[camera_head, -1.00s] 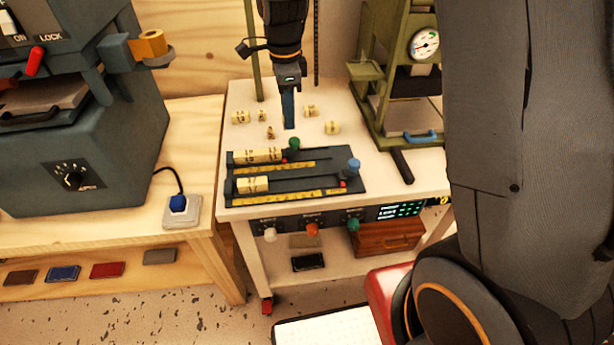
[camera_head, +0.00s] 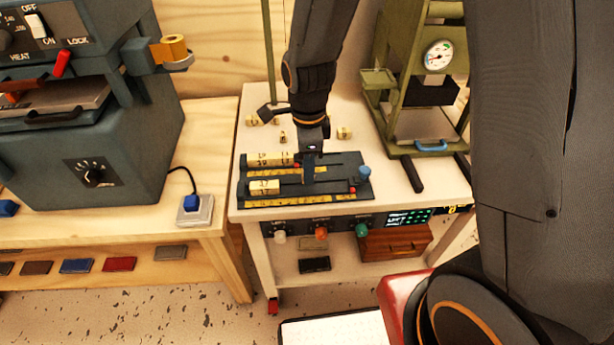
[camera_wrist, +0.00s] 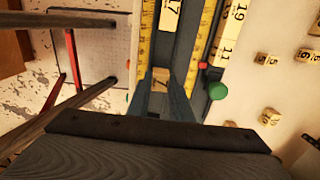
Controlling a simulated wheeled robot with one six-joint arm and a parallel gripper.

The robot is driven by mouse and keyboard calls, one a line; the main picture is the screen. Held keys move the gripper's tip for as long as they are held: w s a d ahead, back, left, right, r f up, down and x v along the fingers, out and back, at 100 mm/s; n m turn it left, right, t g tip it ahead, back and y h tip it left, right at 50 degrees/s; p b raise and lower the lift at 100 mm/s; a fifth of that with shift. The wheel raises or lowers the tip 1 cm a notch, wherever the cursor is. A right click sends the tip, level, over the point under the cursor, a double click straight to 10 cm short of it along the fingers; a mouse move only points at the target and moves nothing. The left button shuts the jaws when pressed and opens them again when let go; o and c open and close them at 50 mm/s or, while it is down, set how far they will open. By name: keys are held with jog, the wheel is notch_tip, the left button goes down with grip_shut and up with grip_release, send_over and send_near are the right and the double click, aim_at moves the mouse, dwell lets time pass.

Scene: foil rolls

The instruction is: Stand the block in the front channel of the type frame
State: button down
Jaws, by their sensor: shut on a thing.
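The dark type frame (camera_head: 335,190) lies on the white table, with two channels and yellow rulers. Its front channel holds a cream block row (camera_head: 264,187) at the left end, which also shows in the wrist view (camera_wrist: 171,15). The back channel holds another cream row (camera_head: 270,159), also in the wrist view (camera_wrist: 236,22). My gripper (camera_head: 308,181) is low over the frame, right of the front row. In the wrist view my gripper (camera_wrist: 165,88) is shut on a small cream block (camera_wrist: 160,74) marked 7. It appears over the front channel, apart from the row. Whether it touches the channel floor I cannot tell.
Several loose cream blocks stand behind the frame, one of them at the right (camera_head: 344,133). A blue knob (camera_head: 364,173) stands at the frame's right end. A green press (camera_head: 415,100) stands right of it. A blue-grey machine (camera_head: 100,130) stands at left.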

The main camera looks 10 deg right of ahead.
jog(key=shift+f, duration=1.65)
jog(key=shift+f, duration=0.1)
jog(key=c, duration=1.6)
grip_release()
